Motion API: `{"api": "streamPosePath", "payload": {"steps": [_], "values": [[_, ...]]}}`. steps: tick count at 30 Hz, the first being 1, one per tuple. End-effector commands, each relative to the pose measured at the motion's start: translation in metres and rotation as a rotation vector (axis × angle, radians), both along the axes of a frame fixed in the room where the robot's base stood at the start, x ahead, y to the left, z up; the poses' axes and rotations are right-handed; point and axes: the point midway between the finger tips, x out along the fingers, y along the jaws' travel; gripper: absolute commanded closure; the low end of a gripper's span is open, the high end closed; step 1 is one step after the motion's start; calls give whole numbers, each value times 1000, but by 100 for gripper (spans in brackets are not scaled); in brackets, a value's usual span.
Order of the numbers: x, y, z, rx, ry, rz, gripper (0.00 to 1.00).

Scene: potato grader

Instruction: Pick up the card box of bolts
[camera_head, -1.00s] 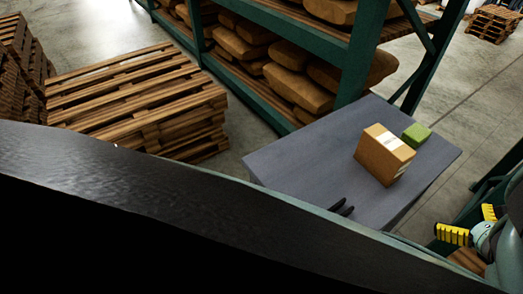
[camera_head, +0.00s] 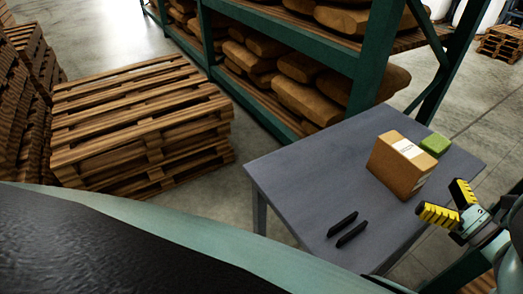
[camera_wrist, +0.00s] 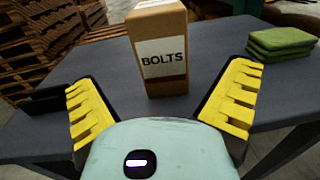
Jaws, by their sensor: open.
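The card box of bolts (camera_head: 398,167) stands upright on the grey table (camera_head: 290,165). It is brown with a white label, and in the wrist view the box (camera_wrist: 158,45) shows the word BOLTS. My gripper (camera_head: 450,203) is at the table's right side in the head view, with yellow pads on its fingers. In the wrist view my gripper (camera_wrist: 165,105) is open and empty. The box stands ahead of the fingers, centred in the gap between them and apart from both.
A green pad stack (camera_head: 435,145) lies beside the box, right of it in the wrist view (camera_wrist: 281,42). Two black bars (camera_head: 345,229) lie near the table's front edge. Wooden pallets (camera_head: 140,125) and a green rack with sacks (camera_head: 300,75) stand behind.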

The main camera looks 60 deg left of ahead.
Motion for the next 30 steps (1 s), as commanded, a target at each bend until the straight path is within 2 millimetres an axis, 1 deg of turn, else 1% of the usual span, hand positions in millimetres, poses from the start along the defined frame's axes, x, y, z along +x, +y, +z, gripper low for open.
{"api": "streamPosePath", "payload": {"steps": [1, 3, 10, 14, 18, 21, 26, 30], "values": [[0, 11, 1, 1, 0, 8, 0], [1, 20, 1, 1, -1, 7, 0], [4, 35, 2, 0, -1, 5, 0], [6, 54, 6, 1, 1, 9, 0], [8, 73, 5, 1, -1, 8, 0], [9, 77, 5, 0, -1, 7, 0], [9, 76, 5, -1, -2, 5, 1], [9, 76, 5, -1, -2, 4, 16]]}}
